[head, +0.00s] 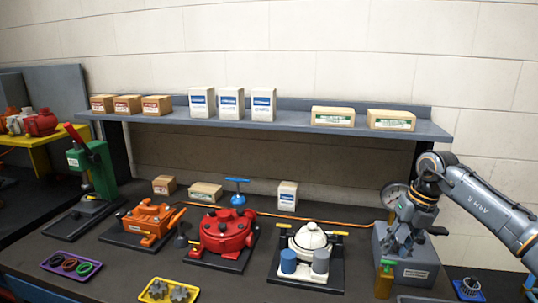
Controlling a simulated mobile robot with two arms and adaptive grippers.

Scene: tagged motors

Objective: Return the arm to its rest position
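My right arm (490,207) comes in from the right edge and bends down at its wrist. My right gripper (402,250) points down in front of a grey unit with a round gauge, at the right part of the bench. Its fingers blend with the grey unit behind them, so I cannot tell if they are open or shut. I see no object clearly held in it. My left arm and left gripper are not in view.
A brass part with a green top (384,279) stands just below my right gripper. A white motor (309,239), a red motor (225,231) and an orange motor (150,220) stand leftward on the bench. A shelf (280,118) with several boxes runs behind.

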